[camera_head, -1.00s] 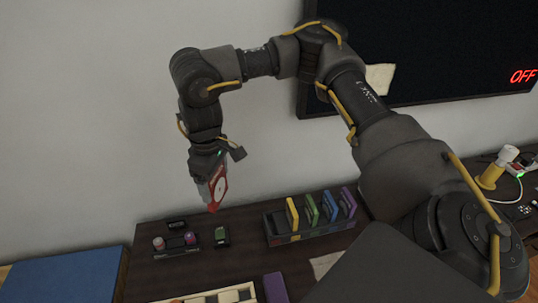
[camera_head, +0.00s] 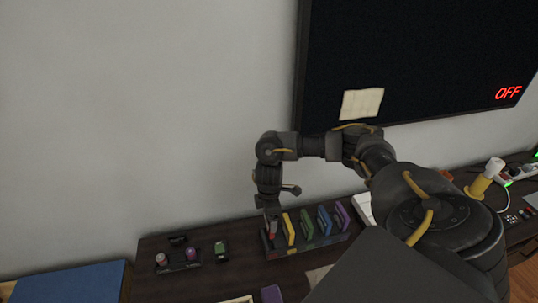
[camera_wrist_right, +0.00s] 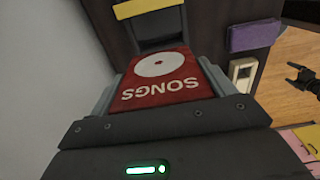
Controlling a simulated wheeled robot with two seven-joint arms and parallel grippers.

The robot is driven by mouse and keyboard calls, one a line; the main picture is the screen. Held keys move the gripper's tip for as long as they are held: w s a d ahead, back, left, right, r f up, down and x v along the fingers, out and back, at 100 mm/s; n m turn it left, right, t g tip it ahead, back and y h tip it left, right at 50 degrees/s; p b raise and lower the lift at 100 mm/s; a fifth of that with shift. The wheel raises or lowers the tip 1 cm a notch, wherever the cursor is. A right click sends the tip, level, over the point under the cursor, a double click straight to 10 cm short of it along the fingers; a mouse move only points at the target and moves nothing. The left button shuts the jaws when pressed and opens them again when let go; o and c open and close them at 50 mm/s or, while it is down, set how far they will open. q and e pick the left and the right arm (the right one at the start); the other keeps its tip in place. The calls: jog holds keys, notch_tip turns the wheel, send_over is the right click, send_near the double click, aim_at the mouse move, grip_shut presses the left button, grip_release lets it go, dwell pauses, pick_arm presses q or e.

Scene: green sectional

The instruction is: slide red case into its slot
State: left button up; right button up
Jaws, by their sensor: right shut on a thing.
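The red case (camera_head: 273,228) is in my right gripper (camera_head: 271,213), at the left end of the dark rack (camera_head: 312,246). In the right wrist view the red case (camera_wrist_right: 165,82) shows a white disc and the word SONGS, with my right gripper's fingers (camera_wrist_right: 163,80) shut on its two sides. The case's far edge is at the rack's dark end slot (camera_wrist_right: 160,38), beside the yellow case (camera_head: 288,229). I cannot tell how deep it sits. My left gripper (camera_wrist_right: 300,80) shows small at the right of the wrist view, its fingers apart and empty.
Green (camera_head: 306,224), blue (camera_head: 325,220) and purple (camera_head: 342,215) cases stand in the rack. A small holder with pink and purple pieces (camera_head: 178,258) and a green item (camera_head: 221,250) lie to the left. The wall stands close behind the rack.

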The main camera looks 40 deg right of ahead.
jog(key=shift+a+r, duration=0.1)
jog(key=shift+p, duration=0.5)
jog(key=shift+f+b, duration=1.85)
jog(key=shift+f, duration=1.1)
jog(key=shift+p, duration=1.1)
jog(key=shift+f+b, duration=1.85)
jog(key=shift+f, duration=1)
jog(key=o, duration=0.9)
jog(key=shift+r, duration=0.1)
notch_tip(320, 180, up, 11)
jog(key=shift+f+p, duration=0.15)
jog(key=shift+p, duration=0.75)
